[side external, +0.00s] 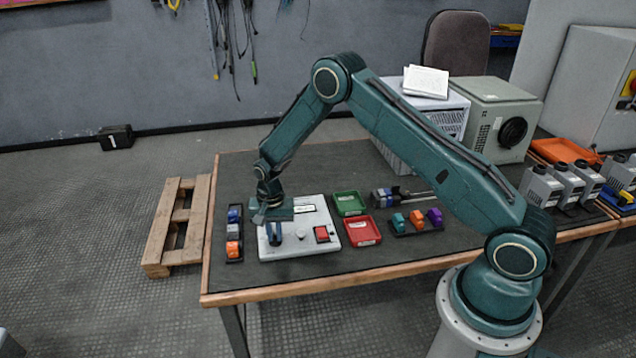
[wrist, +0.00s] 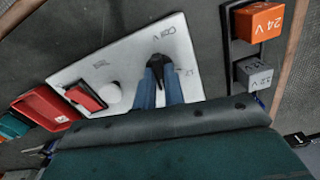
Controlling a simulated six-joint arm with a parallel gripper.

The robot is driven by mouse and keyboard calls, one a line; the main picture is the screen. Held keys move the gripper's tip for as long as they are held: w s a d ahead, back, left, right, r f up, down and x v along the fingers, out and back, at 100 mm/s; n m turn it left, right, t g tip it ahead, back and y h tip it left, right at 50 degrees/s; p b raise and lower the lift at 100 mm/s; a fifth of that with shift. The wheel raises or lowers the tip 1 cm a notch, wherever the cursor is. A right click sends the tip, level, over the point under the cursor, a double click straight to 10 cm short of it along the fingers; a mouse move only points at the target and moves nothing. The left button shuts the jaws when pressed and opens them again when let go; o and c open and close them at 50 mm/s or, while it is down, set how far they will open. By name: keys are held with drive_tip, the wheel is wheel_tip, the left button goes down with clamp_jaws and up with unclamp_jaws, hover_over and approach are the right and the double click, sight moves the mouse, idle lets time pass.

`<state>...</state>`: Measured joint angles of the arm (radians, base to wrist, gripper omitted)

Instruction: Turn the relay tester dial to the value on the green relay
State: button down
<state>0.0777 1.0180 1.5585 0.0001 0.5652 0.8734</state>
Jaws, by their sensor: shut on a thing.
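The relay tester is a white panel (side external: 290,248), also seen in the wrist view (wrist: 125,120). Its black pointer dial (wrist: 158,63) sits near "COIL V" lettering; part of the scale is hidden.
Orange (side external: 416,218) and purple (side external: 435,217) relays share that rack. A left rack holds blue, grey and orange relays; the wrist view shows orange "24V" (wrist: 258,22) and grey "12V" (wrist: 254,74). Green (side external: 349,203) and red (side external: 362,231) trays lie right of the tester.

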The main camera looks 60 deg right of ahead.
sight(275, 236)
drive_tip(key=m, duration=0.5)
drive_tip(key=shift+m, duration=2.5)
drive_tip(key=c, duration=1.5)
unclamp_jaws()
drive_tip(key=shift+r, duration=0.2)
drive_tip(key=shift+r, duration=6.75)
